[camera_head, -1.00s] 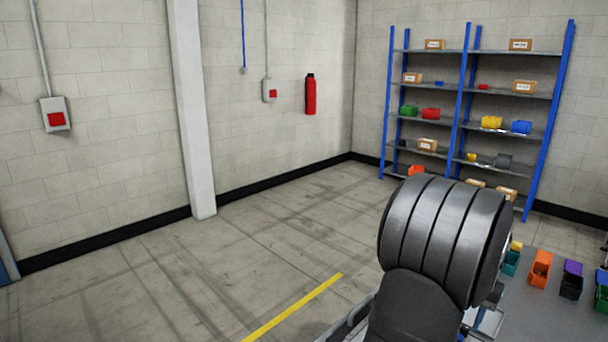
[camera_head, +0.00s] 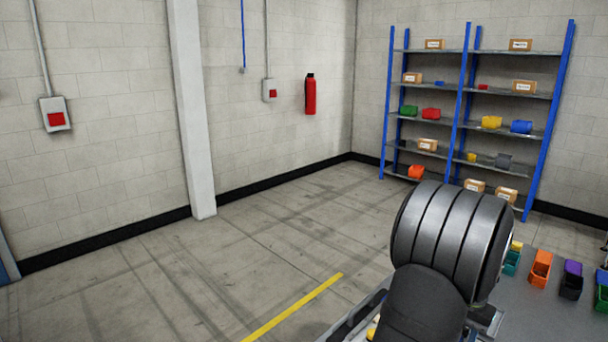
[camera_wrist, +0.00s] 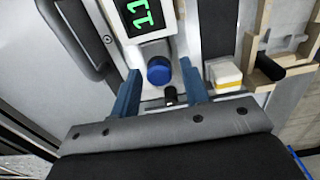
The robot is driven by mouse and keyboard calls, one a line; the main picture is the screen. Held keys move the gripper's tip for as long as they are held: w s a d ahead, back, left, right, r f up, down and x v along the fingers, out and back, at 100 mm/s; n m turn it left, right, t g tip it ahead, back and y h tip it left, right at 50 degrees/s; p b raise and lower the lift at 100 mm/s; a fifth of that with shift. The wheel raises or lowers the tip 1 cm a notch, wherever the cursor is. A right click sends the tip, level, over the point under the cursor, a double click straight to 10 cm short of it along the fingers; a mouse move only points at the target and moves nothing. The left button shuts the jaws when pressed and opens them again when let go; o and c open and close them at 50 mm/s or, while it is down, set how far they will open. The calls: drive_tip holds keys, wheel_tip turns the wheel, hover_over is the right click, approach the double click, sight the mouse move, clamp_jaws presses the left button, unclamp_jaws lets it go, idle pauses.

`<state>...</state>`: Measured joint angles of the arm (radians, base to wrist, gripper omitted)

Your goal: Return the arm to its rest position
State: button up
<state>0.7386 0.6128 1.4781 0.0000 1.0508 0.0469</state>
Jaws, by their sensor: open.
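My gripper (camera_wrist: 158,95) shows in the wrist view, with its two blue-grey fingers spread apart. It is open, and nothing is held between the fingers. A round blue knob (camera_wrist: 159,70) lies beyond the fingers, between them in the picture, near a small dark part. I cannot tell how far it is from the fingertips. In the head view my dark arm hides part of the work surface, and my gripper cannot be made out there.
A display with green digits (camera_wrist: 146,14) and a white-and-yellow block (camera_wrist: 224,73) show in the wrist view. In the head view, coloured bins, including an orange one (camera_head: 541,268), stand on the grey table (camera_head: 555,315). Blue shelving (camera_head: 463,90) stands behind; the floor at left is clear.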

drive_tip(key=shift+f, duration=0.75)
drive_tip(key=shift+r, duration=0.1)
wheel_tip(320, 180, up, 8)
drive_tip(key=shift+r, duration=0.1)
wheel_tip(320, 180, down, 9)
drive_tip(key=shift+w+d+r, duration=0.1)
drive_tip(key=shift+r, duration=0.05)
drive_tip(key=shift+w+d+r, duration=0.2)
drive_tip(key=shift+w+d, duration=0.25)
drive_tip(key=shift+w, duration=0.05)
drive_tip(key=shift+w+d+r, duration=0.2)
drive_tip(key=shift+w+d, duration=0.25)
wheel_tip(320, 180, up, 16)
drive_tip(key=m, duration=1.1)
drive_tip(key=shift+s+a+m, duration=0.25)
drive_tip(key=shift+m, duration=0.15)
